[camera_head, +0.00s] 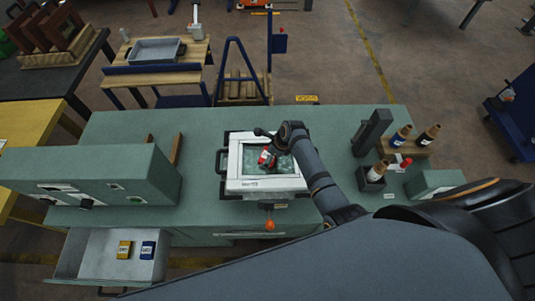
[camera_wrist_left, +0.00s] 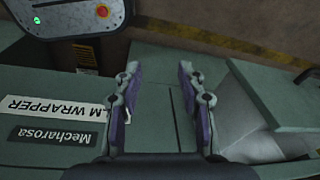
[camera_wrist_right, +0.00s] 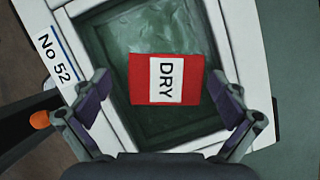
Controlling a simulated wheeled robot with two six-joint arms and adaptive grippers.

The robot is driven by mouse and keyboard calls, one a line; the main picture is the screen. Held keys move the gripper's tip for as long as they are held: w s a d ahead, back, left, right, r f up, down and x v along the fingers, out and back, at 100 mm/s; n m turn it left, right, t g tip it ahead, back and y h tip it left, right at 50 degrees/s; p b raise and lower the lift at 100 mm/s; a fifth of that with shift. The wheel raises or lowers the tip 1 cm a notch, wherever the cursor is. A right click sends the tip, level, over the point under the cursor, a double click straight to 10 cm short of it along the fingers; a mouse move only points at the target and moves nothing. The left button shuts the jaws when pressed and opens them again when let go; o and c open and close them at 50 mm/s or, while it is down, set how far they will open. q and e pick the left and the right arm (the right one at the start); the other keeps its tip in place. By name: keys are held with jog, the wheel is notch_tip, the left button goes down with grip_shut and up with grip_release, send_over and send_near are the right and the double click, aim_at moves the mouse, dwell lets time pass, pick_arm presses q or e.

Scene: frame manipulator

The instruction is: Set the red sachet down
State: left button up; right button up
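The red sachet (camera_wrist_right: 141,78) has a white label reading DRY. It lies over the dark green glassy middle of a white-framed tray (camera_wrist_right: 42,12) marked No 52, and shows small in the head view (camera_head: 265,158). My right gripper (camera_wrist_right: 161,82) is above it with fingers spread; a gap shows between each finger and the sachet. Whether the sachet touches the surface everywhere is hard to tell. My left gripper (camera_wrist_left: 158,72) is open and empty above the green bench, near a label reading M WRAPPER (camera_wrist_left: 55,108); it does not show in the head view.
A green cabinet (camera_head: 120,180) stands left of the tray. Bottles in a wooden rack (camera_head: 414,150) and a dark upright block (camera_head: 372,131) stand at the right.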

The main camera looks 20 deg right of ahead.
jog(key=shift+w+d, duration=0.1)
jog(key=shift+d+r, duration=0.1)
jog(key=shift+d, duration=0.05)
pick_arm(q)
jog(key=shift+s+a+f+b, duration=0.1)
jog(key=shift+s+f+b, duration=0.1)
jog(key=shift+s, duration=0.3)
jog(key=shift+s+a+f+b, duration=0.1)
jog(key=shift+s+f+b, duration=0.1)
jog(key=shift+s, duration=0.3)
pick_arm(e)
jog(key=v, duration=1.1)
jog(key=shift+r, duration=0.3)
pick_arm(q)
jog(key=shift+s, duration=0.1)
